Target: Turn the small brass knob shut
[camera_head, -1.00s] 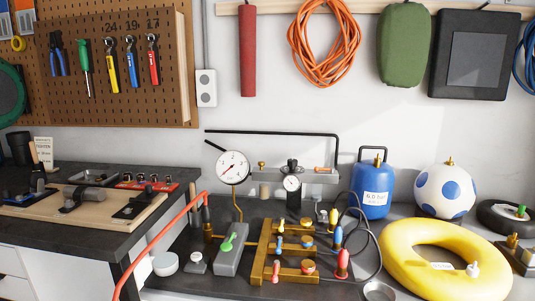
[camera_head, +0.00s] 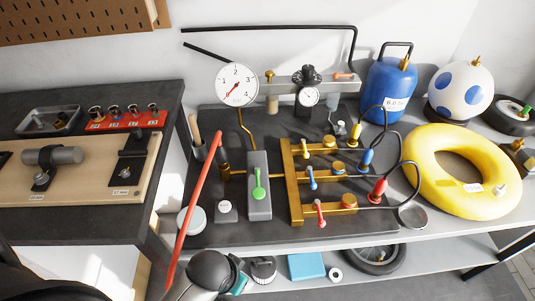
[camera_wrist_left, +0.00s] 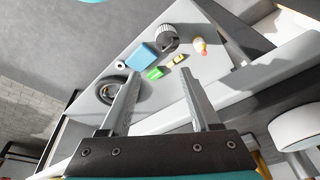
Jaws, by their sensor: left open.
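A small brass knob (camera_head: 270,75) stands on top of the grey bar (camera_head: 288,86), just right of the large white gauge (camera_head: 237,84). Brass round caps also sit on the brass manifold (camera_head: 294,180), including one on the middle branch (camera_head: 338,168); they look larger. My left arm (camera_head: 210,270) enters at the bottom, low in front of the bench edge and far from the knob. My left gripper (camera_wrist_left: 158,88) is open and empty in the left wrist view, over the lower shelf. The knob is outside the wrist view. My right gripper is not seen.
A blue tank (camera_head: 388,92), a spotted ball (camera_head: 462,88) and a yellow ring (camera_head: 420,180) fill the right. The lower shelf holds a blue box (camera_head: 306,266) and a wheel (camera_head: 374,259).

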